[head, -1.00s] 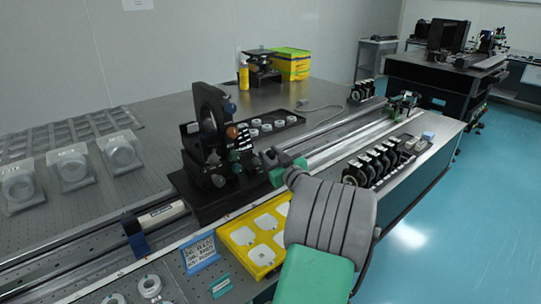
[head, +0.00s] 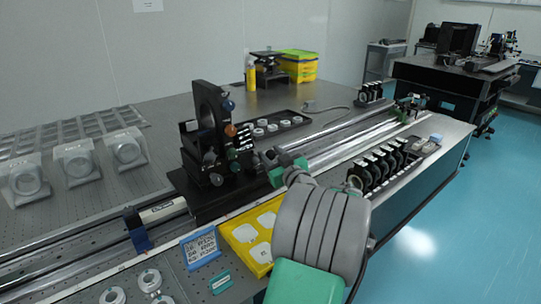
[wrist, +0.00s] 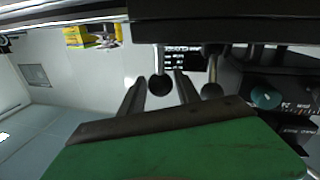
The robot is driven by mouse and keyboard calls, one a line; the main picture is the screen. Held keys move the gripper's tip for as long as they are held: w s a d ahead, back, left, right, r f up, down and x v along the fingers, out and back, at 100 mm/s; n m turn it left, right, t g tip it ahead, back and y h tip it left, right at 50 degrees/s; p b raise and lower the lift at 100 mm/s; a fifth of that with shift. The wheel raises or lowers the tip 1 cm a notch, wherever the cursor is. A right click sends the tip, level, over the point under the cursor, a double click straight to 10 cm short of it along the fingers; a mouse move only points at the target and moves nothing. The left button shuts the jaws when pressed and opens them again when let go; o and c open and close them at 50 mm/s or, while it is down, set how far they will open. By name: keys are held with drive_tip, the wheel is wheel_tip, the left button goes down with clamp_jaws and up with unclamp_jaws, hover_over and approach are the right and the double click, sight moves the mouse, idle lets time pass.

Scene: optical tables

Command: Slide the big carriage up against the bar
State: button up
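My gripper (head: 272,160) is at the carriage's right side. In the wrist view, my gripper's two fingers (wrist: 160,95) are apart, with a dark round knob (wrist: 160,84) showing between them. Whether they touch it is unclear.
Several black mounts (head: 378,168) stand at the right front. Wrapped round parts (head: 77,162) stand at the left. The rails (head: 350,138) run clear to the right.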

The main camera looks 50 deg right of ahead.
drive_tip(key=v, duration=0.7)
drive_tip(key=shift+s, duration=0.3)
